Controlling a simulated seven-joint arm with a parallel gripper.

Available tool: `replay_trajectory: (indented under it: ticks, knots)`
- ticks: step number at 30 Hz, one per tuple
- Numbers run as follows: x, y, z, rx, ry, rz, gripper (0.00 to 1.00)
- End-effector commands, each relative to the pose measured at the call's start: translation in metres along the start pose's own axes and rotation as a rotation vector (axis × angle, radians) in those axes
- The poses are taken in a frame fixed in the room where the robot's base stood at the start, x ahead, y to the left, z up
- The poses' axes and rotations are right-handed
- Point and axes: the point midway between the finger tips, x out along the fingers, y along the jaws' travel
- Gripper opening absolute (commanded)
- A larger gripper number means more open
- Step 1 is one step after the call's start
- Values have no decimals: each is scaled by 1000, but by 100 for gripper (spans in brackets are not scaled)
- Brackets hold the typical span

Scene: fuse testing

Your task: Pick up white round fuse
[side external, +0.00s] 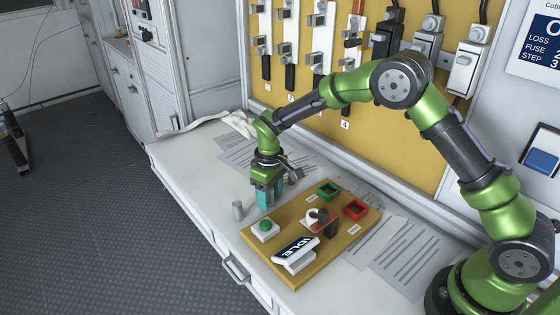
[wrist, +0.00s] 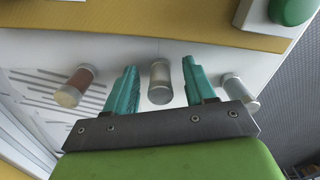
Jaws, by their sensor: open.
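Three round fuses stand in a row in the wrist view. A pale grey-white fuse (wrist: 160,82) shows between my fingers, apart from both. A white fuse (wrist: 236,88) is to the right, partly behind the right finger; it also shows in the side view (side external: 238,211). A brown-red fuse (wrist: 78,84) is left of the fingers and shows small in the side view (side external: 293,178). I cannot tell for sure which of the two pale ones is the task's white fuse. My gripper (wrist: 159,68) is open, its teal fingers pointing down at the table in the side view (side external: 268,197).
A yellow-brown board (side external: 258,245) with a green button (side external: 265,225), green tray (side external: 328,190), red tray (side external: 355,209) and IDLE display (side external: 295,252) lies close by. Paper sheets (side external: 385,255) cover parts of the white table. The panel wall stands behind.

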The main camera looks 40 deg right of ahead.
Motion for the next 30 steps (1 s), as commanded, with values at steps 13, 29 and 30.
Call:
replay_trajectory:
  ticks: [13, 29, 30]
  knots:
    - [-1, 0, 0, 0, 1, 0, 0]
    - [-48, 0, -2, -1, 8, 1, 0]
    - [-56, 0, -1, -1, 6, 0, 0]
